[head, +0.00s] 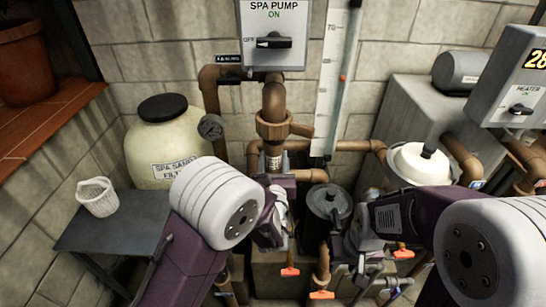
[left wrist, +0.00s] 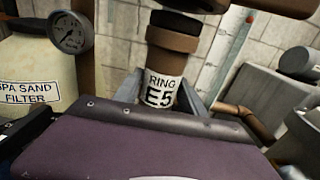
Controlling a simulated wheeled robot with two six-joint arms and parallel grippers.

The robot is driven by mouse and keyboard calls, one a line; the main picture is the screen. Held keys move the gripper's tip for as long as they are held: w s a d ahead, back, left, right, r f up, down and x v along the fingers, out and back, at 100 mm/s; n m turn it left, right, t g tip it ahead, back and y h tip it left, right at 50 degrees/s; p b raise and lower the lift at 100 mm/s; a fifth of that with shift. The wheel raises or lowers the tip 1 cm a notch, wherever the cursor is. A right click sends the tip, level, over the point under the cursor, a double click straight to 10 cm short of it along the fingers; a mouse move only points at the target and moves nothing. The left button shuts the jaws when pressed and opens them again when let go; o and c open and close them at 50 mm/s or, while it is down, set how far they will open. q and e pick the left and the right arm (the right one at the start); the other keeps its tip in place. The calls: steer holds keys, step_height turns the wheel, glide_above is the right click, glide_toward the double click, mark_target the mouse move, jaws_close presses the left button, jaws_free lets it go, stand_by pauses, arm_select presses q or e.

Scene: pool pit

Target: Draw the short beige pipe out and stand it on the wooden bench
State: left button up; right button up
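A short upright pipe piece with a white "RING E5" label (left wrist: 161,91) sits below a brown union nut (left wrist: 172,38) in the left wrist view. It also shows in the head view (head: 273,162), under the brown union (head: 273,126). My left gripper (head: 277,182) is at this piece, with one grey finger on each side. I cannot tell whether the fingers press on it; my wrist hides its lower end. The wooden bench (head: 45,125) is at the far left in the head view. My right gripper (head: 340,250) is low, beside the dark lidded canister (head: 328,200); its fingers are unclear.
A terracotta pot (head: 25,65) stands on the bench. A grey side table (head: 120,225) holds a white basket (head: 97,196). The sand filter (head: 165,145) and a pressure gauge (head: 211,127) are left of the pipe. Brown pipes and orange-handled valves (head: 290,271) crowd the middle.

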arm_select(q)
steer(key=c, duration=0.7)
steer(key=shift+o, duration=0.2)
steer(key=shift+r, duration=0.2)
arm_select(e)
steer(key=shift+f, duration=0.1)
